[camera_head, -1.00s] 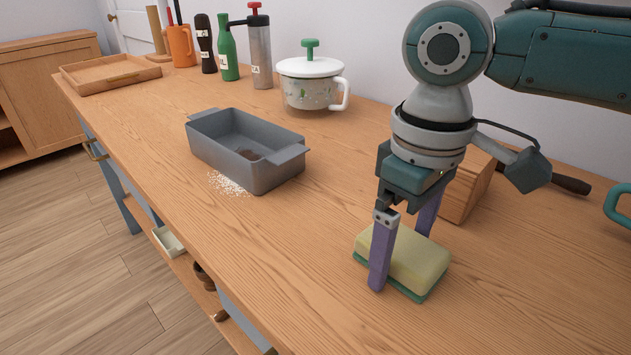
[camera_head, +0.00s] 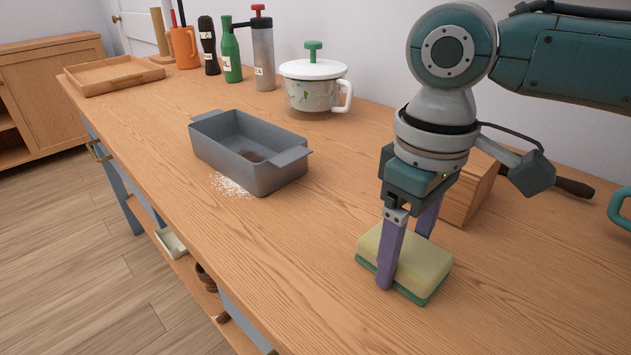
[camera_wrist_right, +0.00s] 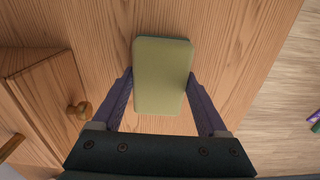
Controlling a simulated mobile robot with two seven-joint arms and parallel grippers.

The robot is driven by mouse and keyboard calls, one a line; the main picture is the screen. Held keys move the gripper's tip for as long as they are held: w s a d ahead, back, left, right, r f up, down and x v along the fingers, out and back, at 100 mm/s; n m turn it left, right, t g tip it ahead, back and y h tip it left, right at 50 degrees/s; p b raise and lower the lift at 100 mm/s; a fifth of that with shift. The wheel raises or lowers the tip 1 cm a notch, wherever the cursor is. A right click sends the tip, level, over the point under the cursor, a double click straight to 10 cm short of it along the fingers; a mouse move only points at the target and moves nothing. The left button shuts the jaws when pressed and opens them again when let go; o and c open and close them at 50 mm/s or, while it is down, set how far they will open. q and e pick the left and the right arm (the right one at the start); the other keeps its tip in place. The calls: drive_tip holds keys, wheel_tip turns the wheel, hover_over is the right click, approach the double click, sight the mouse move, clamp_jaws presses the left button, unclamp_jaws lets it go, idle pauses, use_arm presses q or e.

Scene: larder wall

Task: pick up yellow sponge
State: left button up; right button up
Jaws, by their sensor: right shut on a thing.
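The yellow sponge (camera_head: 421,262) has a green underside and lies flat on the wooden counter near its front edge. My right gripper (camera_head: 402,270) points down over it, with its purple fingers shut on the sponge's two long sides. In the right wrist view the sponge (camera_wrist_right: 161,75) sits between the two fingers (camera_wrist_right: 160,90), one on each side. The sponge appears to rest on the counter. My left gripper is not in view.
A grey loaf tin (camera_head: 250,155) stands left of the sponge, with white powder (camera_head: 230,186) spilled beside it. A lidded white pot (camera_head: 312,88), several bottles and a wooden tray (camera_head: 113,75) stand farther back.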

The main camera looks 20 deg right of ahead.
sight(404, 246)
wheel_tip(404, 246, up, 20)
drive_tip(key=p, duration=0.4)
drive_tip(key=o, duration=0.8)
drive_tip(key=c, duration=0.6)
drive_tip(key=shift+a, duration=0.1)
drive_tip(key=shift+c, duration=0.2)
